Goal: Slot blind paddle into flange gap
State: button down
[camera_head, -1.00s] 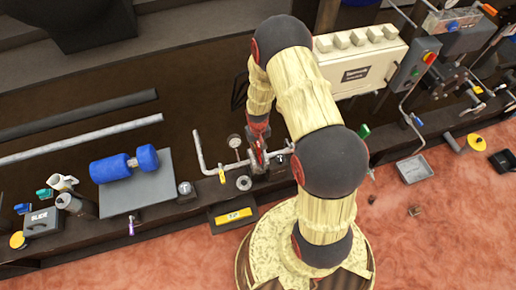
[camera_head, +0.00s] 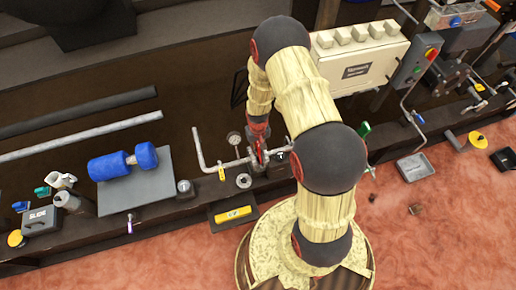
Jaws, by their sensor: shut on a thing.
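My gripper (camera_head: 259,153) reaches down at the pipework on the bench, left of my arm's large black joint. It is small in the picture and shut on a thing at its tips. I take this to be the blind paddle, but its outline cannot be made out. A grey pipe run (camera_head: 210,165) with an upright left end passes beside the gripper. The flange gap is hidden or too small to tell, so I cannot tell whether the paddle is in it. A round grey ring-like part (camera_head: 243,181) lies just below and left of the gripper.
A round gauge (camera_head: 234,139) stands close to the gripper's left. A grey plate (camera_head: 150,190) bears a blue cylinder (camera_head: 108,167). A control box (camera_head: 358,60) stands behind my arm.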

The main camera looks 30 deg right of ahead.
aim_at(258, 143)
jog(key=shift+f+b, duration=0.45)
jog(key=shift+f, duration=0.3)
dwell(0.3)
jog(key=c, duration=1.8)
grip_release()
jog(key=o, duration=0.5)
jog(key=shift+c, duration=0.2)
jog(key=shift+o, duration=0.8)
jog(key=shift+r, duration=0.15)
jog(key=shift+r+p, duration=3)
jog(key=shift+r, duration=0.85)
